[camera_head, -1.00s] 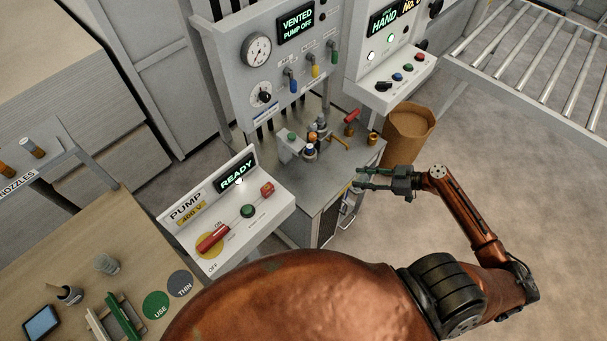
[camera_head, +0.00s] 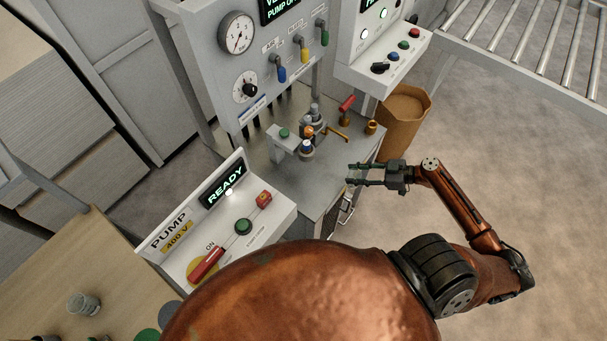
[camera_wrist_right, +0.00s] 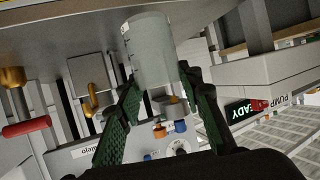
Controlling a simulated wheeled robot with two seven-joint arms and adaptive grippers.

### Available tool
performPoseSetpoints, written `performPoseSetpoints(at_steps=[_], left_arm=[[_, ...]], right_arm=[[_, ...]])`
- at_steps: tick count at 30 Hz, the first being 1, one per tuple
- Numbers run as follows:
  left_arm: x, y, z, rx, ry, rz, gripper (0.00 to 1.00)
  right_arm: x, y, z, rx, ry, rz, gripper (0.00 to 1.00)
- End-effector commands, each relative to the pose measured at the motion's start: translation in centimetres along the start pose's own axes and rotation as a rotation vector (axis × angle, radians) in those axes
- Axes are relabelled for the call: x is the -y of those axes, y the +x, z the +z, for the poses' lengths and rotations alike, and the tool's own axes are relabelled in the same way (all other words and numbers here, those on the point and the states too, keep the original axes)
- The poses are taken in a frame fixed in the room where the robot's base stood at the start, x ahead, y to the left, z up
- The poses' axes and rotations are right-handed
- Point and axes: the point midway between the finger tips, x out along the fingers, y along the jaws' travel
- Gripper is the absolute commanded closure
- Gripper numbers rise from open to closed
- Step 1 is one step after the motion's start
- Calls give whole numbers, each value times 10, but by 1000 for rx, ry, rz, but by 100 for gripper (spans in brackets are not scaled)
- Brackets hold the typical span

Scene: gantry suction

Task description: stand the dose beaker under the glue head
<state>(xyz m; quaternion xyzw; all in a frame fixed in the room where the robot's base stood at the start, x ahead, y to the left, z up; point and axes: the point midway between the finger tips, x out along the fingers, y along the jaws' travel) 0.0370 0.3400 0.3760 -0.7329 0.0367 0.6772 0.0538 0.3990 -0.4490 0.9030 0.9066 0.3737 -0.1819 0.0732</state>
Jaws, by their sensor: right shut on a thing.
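My right gripper (camera_head: 352,174) is out over the floor, just right of the grey cabinet's front edge. In the right wrist view its green fingers (camera_wrist_right: 160,112) are shut on a clear grey beaker (camera_wrist_right: 152,52) with marks on its side, which I take as the dose beaker. In the head view the beaker is too small and faint to make out well. I cannot tell for sure which part is the glue head; a small fitting with blue and orange parts (camera_head: 307,148) stands on the cabinet top. My left gripper is not in view.
The grey cabinet top (camera_head: 336,153) has a red-handled valve (camera_head: 346,104) and a green-button box (camera_head: 284,133). A pump panel (camera_head: 228,220) reads READY. Another glass beaker (camera_head: 84,304) stands on the wooden bench. A brown bin (camera_head: 402,122) is behind the gripper; floor at right is clear.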

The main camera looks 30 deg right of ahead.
Motion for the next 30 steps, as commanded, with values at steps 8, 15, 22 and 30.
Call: performPoseSetpoints(at_steps=[8,15,22,30], left_arm=[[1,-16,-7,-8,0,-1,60],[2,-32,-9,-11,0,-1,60],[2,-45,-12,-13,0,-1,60],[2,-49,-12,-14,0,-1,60]], right_arm=[[0,58,-31,-4,-10,-10,97],[0,114,-55,-4,-8,-8,97],[0,155,-70,-3,-5,-4,97],[0,171,-56,-1,1,-2,97]])
